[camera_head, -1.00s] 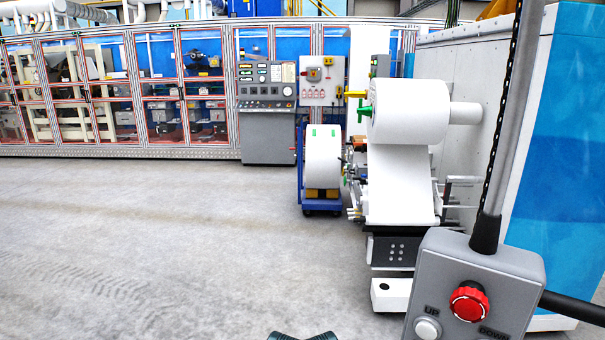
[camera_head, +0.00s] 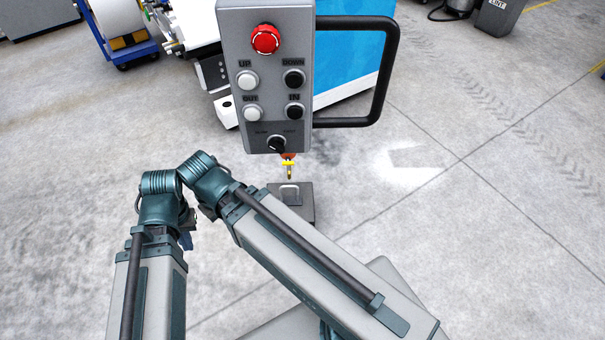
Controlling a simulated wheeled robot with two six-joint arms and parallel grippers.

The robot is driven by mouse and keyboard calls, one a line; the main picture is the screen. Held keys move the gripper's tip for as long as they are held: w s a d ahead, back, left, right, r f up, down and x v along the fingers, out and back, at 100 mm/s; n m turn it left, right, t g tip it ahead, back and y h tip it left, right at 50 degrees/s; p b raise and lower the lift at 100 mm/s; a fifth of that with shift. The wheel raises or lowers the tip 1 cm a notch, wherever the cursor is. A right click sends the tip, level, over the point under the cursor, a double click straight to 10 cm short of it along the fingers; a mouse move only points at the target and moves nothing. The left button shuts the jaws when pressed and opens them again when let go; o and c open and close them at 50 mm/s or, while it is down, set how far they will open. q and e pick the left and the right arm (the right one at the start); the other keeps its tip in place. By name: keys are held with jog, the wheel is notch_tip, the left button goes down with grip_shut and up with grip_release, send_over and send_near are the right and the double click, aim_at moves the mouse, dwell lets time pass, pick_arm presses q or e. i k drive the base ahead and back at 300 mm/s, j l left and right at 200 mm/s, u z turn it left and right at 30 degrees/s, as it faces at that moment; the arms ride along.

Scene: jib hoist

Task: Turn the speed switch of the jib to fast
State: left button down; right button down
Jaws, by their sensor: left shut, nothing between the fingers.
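The grey control pendant (camera_head: 265,75) hangs upright in the upper middle of the head view. Its black speed switch (camera_head: 276,144) is a round knob near the bottom, between two small labels; which way it points is too small to tell. My left gripper (camera_head: 187,239) shows only partly, low and left of the pendant, beside my folded arm links. It is shut and empty, apart from the switch. My right gripper is not in view.
The pendant has a red stop button (camera_head: 265,39), several push buttons and a black handle (camera_head: 388,75) on its right. Open floor (camera_head: 480,230) lies right.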

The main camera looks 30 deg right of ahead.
aim_at(276, 144)
jog(key=k+j+z, duration=0.3)
jog(key=k+z, duration=0.6)
jog(key=k, duration=0.15)
